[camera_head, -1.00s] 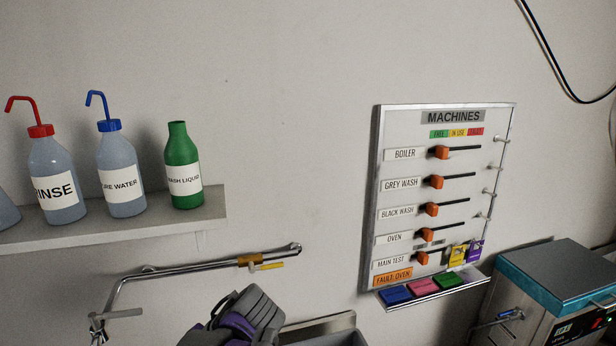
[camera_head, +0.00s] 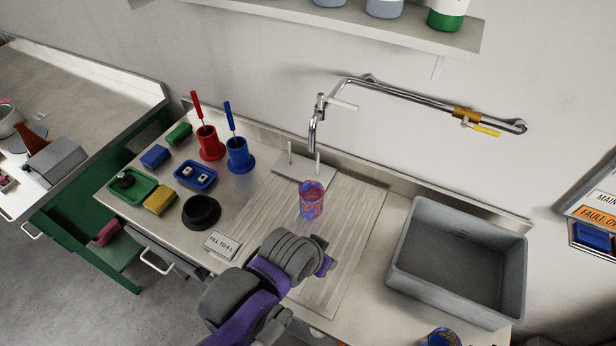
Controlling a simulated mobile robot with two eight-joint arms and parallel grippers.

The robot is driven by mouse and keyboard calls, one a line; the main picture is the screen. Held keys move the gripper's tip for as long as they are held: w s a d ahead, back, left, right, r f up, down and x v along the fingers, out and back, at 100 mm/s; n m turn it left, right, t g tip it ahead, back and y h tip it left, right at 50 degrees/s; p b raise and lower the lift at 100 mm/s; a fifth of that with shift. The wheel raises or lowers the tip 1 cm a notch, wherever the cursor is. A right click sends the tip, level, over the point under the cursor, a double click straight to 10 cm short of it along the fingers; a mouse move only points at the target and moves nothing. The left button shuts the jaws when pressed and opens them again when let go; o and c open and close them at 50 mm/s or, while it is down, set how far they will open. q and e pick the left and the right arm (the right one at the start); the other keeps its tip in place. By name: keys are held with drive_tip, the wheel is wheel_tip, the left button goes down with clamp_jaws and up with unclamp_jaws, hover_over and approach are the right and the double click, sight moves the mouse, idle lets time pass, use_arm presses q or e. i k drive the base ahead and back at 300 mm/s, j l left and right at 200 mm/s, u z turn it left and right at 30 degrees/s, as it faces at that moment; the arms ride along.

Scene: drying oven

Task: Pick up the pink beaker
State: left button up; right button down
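The pink beaker (camera_head: 312,196) is a clear cup with pink-red and blue tones. It stands upright on the ribbed drainboard (camera_head: 350,250), below and in front of the tap. A grey and purple arm of mine, apparently the left, comes in from the lower left. Its front end, with a purple part at my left gripper (camera_head: 326,265), is just in front of the beaker in the picture, with a visible gap between them. The fingers cannot be made out. My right gripper is not in view.
A grey sink basin (camera_head: 458,262) is to the right, and the tap (camera_head: 314,130) is behind the beaker. Red (camera_head: 209,146) and blue (camera_head: 238,157) holders, a black bowl (camera_head: 201,212) and trays stand left. A blue-patterned round vessel (camera_head: 440,338) is cut off at the bottom edge.

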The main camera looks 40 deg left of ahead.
sight(311, 192)
drive_tip(key=u, duration=0.75)
drive_tip(key=l+u, duration=0.1)
drive_tip(key=u, duration=0.25)
drive_tip(key=l+u, duration=0.15)
drive_tip(key=u, duration=0.15)
drive_tip(key=k+j, duration=0.05)
